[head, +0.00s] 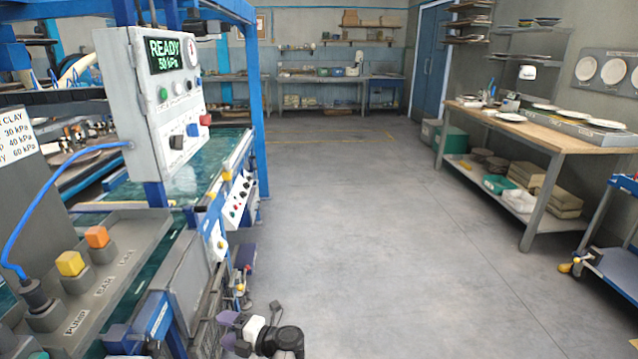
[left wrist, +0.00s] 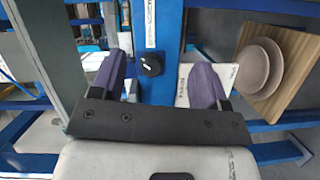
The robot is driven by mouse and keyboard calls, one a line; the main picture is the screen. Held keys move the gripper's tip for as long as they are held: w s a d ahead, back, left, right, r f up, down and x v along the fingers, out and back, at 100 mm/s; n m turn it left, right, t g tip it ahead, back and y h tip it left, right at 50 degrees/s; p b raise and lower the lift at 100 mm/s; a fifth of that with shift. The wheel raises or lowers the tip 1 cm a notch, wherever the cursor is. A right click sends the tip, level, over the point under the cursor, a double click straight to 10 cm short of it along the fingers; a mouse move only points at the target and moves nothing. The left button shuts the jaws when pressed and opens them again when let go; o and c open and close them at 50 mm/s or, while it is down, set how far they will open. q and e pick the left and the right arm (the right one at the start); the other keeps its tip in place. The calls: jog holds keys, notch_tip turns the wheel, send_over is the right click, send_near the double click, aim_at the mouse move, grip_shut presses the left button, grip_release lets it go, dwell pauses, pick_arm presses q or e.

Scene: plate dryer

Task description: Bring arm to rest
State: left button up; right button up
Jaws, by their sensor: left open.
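My left gripper (head: 233,333) is low in the head view, beside the blue-framed machine. Its purple fingers point toward the machine. In the left wrist view the two purple fingers (left wrist: 155,78) are spread apart with nothing gripped between them. Beyond them is a blue frame beam with a black knob (left wrist: 151,65) and a white label card, which the right finger partly covers. I cannot tell the exact distance from the fingers to the beam. My right gripper is in neither view.
The machine's control box (head: 155,100) reads "READY 50 kPa". A panel with yellow and orange buttons (head: 70,263) stands at the near left. A wooden workbench (head: 545,135) and a blue cart (head: 615,265) are at the right. The middle floor is clear. Stacked plates (left wrist: 256,68) lie on a wooden board.

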pick_arm(q)
jog(key=w+d+r+m+t+h, duration=0.2)
jog(key=w+r+m+t+h, duration=0.2)
jog(key=w+m+t+h, duration=0.15)
jog(key=w+d+r+m+t+h, duration=0.3)
jog(key=w+r+m+t+h, duration=0.15)
jog(key=w+t, duration=0.2)
jog(key=s+r+m+h, duration=0.4)
jog(key=r+m+h, duration=0.7)
jog(key=r+m, duration=0.35)
jog(key=s+a+f+m+g+y+p, duration=0.2)
jog(key=s+m+g+p, duration=0.15)
jog(key=s, duration=0.95)
jog(key=s+a+f+m+g+y+p, duration=0.2)
jog(key=s+f+p, duration=0.15)
jog(key=s, duration=0.85)
jog(key=s+d+f+m+g+p, duration=0.15)
jog(key=s+f+g+p, duration=0.35)
jog(key=s, duration=1)
jog(key=s+a+f+m+g+p, duration=0.1)
jog(key=s+f+m+g+p, duration=0.35)
jog(key=s, duration=1.05)
notch_tip(320, 180, up, 34)
jog(key=n+t+p, duration=0.1)
jog(key=n+p, duration=0.1)
jog(key=p, duration=3.5)
jog(key=shift+w+d+r+n+t, duration=0.2)
jog(key=shift+w+d+n+t, duration=0.1)
jog(key=shift+n+t, duration=0.1)
